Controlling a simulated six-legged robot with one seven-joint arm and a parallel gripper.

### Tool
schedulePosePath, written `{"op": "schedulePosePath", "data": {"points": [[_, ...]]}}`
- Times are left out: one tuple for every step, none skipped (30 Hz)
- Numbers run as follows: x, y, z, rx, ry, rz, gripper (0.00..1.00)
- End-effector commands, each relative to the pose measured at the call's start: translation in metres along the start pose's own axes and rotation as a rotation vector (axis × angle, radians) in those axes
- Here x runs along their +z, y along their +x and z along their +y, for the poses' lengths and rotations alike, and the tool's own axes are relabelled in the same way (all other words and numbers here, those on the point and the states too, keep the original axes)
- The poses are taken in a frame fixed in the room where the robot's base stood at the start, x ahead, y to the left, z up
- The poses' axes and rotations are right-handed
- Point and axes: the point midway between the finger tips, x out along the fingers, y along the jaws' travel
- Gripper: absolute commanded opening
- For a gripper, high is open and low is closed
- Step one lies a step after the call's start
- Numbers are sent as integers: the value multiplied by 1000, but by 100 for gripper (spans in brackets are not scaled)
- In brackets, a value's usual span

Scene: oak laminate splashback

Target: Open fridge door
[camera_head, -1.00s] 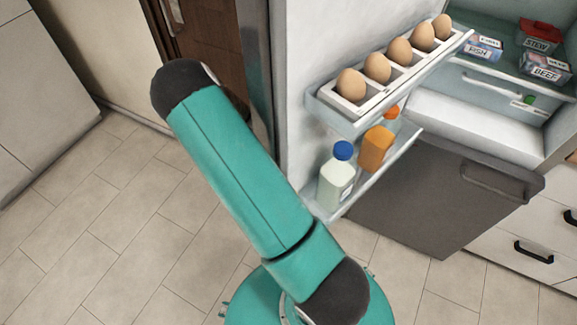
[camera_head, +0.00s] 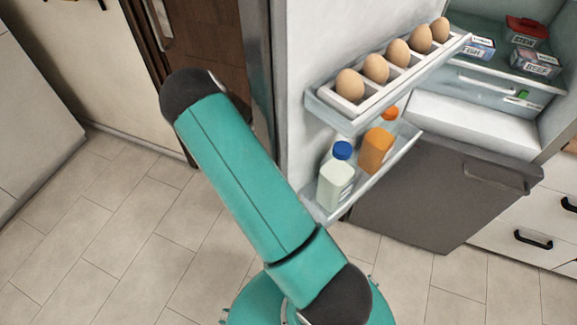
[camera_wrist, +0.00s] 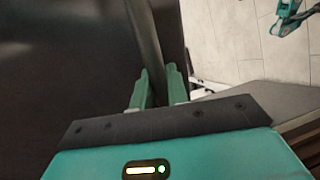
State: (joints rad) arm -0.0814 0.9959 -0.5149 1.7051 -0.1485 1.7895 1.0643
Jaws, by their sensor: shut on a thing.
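The fridge door (camera_head: 304,55) stands open in the head view. Its white inner side carries an egg rack and a bottle shelf, and its grey edge faces me. The fridge inside (camera_head: 500,115) shows at the right. In the wrist view my gripper (camera_wrist: 160,82) has its two green fingers on either side of a dark upright handle (camera_wrist: 142,32) and is shut on it. The handle runs along a dark panel (camera_wrist: 60,60), which appears to be the door's outer face. My gripper is hidden in the head view; my green arm reaches toward the door's left side.
Several eggs (camera_head: 375,68) sit in the rack. A blue-capped bottle (camera_head: 335,185) and an orange bottle (camera_head: 375,152) stand below. A brown panel (camera_head: 210,55) stands behind my arm. Tiled floor (camera_head: 90,240) is clear at left.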

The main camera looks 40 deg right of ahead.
Motion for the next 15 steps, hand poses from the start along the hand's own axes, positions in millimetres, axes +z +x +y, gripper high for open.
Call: {"op": "schedulePosePath", "data": {"points": [[1,-5,-2,-14,-2,9,0],[1,-5,-2,-15,-2,9,0],[1,-6,-2,-16,-2,10,0],[1,-6,-2,-16,-2,11,0],[0,-6,-2,-17,-2,12,0],[0,-6,-2,-18,-2,12,0],[0,-6,-2,-18,-2,13,0],[0,-6,-2,-18,-2,13,0],[0,-7,-2,-19,-2,13,0],[0,-7,-2,-19,-2,13,0],[1,-7,-2,-19,-2,13,0],[1,-7,-2,-19,-2,13,0],[1,-7,-2,-19,-2,13,0],[1,-7,-2,-19,-2,13,18],[1,-7,-2,-19,-2,13,26]]}}
